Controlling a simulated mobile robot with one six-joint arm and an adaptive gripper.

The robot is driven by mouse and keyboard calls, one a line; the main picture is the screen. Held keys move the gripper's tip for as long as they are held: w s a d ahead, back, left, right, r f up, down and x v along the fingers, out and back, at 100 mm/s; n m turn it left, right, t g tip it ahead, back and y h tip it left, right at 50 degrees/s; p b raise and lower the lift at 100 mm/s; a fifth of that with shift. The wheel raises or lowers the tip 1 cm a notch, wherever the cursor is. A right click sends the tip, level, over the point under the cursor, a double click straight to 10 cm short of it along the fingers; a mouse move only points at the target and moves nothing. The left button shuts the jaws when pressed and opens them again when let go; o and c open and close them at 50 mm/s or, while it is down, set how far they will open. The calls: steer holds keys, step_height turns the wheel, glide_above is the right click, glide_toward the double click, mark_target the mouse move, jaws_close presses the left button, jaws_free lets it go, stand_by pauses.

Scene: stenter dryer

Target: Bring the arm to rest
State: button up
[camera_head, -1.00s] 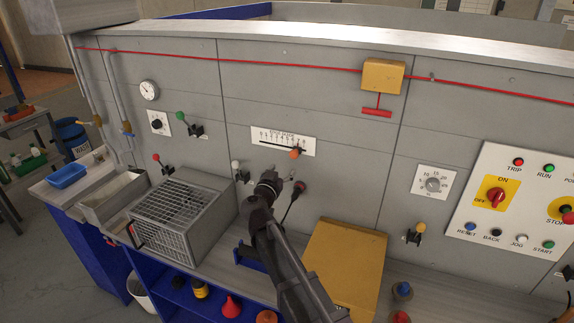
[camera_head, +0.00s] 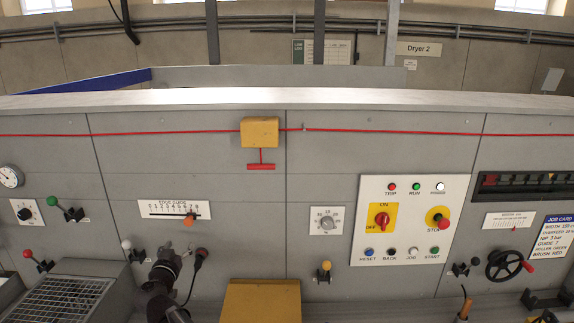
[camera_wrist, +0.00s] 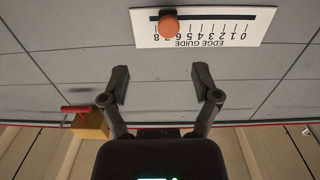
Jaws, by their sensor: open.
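My gripper (camera_head: 178,250) is at the lower left of the head view, in front of the grey panel and below the edge guide scale (camera_head: 174,210). In the wrist view its two fingers (camera_wrist: 163,86) stand apart with nothing between them. The wrist view is upside down relative to the panel. There the edge guide scale (camera_wrist: 222,28) and its orange knob (camera_wrist: 169,27) lie beyond the fingertips, apart from them. The knob sits near the 7 to 8 end. My arm rises from the bottom edge of the head view.
A yellow box with a red pull handle (camera_head: 260,132) hangs on the red cord. A black plug with a cable (camera_head: 201,254) is just right of my gripper. The control panel (camera_head: 410,220) is farther right.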

steer(key=w+d+f+m+g+h+b, duration=0.1)
steer(key=d+f+g+h, duration=0.2)
steer(key=d, duration=0.8)
steer(key=w+d+f+m+g+h+b, duration=0.1)
steer(key=w+d+f+g, duration=0.15)
steer(key=d+f, duration=0.6)
steer(key=d+f+m+g+h, duration=0.1)
steer(key=d+f+g+h, duration=0.15)
steer(key=d, duration=1.15)
steer(key=s+d+f+n+g+y+b, duration=0.1)
steer(key=s+d+f+g+y, duration=0.1)
steer(key=s+d+f+g, duration=0.2)
steer(key=s+d+f+n+g+y+b, duration=0.1)
steer(key=s+d+f+g, duration=0.4)
steer(key=s+d, duration=0.5)
steer(key=d+y+b, duration=0.1)
steer(key=d+y, duration=0.1)
steer(key=d, duration=0.3)
steer(key=shift+s+d+f+g, duration=0.15)
steer(key=shift+s+d+g, duration=0.1)
steer(key=shift+s+g, duration=0.15)
steer(key=shift+y, duration=0.25)
